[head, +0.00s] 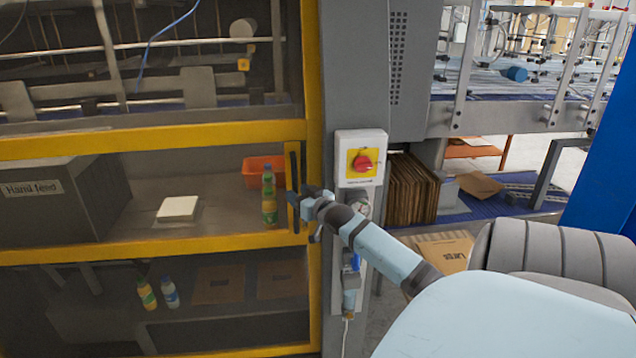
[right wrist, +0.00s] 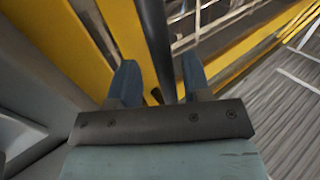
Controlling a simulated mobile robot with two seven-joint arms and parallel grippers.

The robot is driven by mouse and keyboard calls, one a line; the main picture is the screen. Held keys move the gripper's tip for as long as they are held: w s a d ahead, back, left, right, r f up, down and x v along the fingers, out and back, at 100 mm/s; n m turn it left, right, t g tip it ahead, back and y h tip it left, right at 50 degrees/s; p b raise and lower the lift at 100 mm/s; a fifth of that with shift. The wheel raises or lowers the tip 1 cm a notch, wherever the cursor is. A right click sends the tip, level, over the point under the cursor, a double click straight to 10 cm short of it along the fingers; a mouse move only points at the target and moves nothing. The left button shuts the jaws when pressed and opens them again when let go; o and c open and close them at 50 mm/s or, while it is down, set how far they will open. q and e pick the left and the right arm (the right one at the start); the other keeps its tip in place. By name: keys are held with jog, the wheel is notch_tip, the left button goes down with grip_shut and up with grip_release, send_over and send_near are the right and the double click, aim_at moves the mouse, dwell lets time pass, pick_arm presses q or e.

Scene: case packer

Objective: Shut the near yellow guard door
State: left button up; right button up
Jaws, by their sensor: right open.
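The near guard door has a yellow frame (head: 314,90) with clear panels and spans the left half of the head view. Its right edge is beside the grey machine post; I cannot tell whether it is fully shut. A black upright bar handle (head: 292,165) is on the door's right side. My right gripper (head: 295,200) is at the handle's lower half. In the right wrist view, the dark handle bar (right wrist: 157,40) runs between the open blue fingers of the right gripper (right wrist: 159,80); contact is not clear. My left gripper is not in view.
A red rotary switch on a white box (head: 361,158) is on the post right of the handle. Behind the door are a green-labelled bottle (head: 269,205), an orange bin (head: 254,172) and a grey hand feed box (head: 50,200). Flat cardboard (head: 411,190) stands at right.

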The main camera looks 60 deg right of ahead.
jog(key=b+v, duration=0.1)
jog(key=v, duration=1)
jog(key=shift+s+r, duration=0.1)
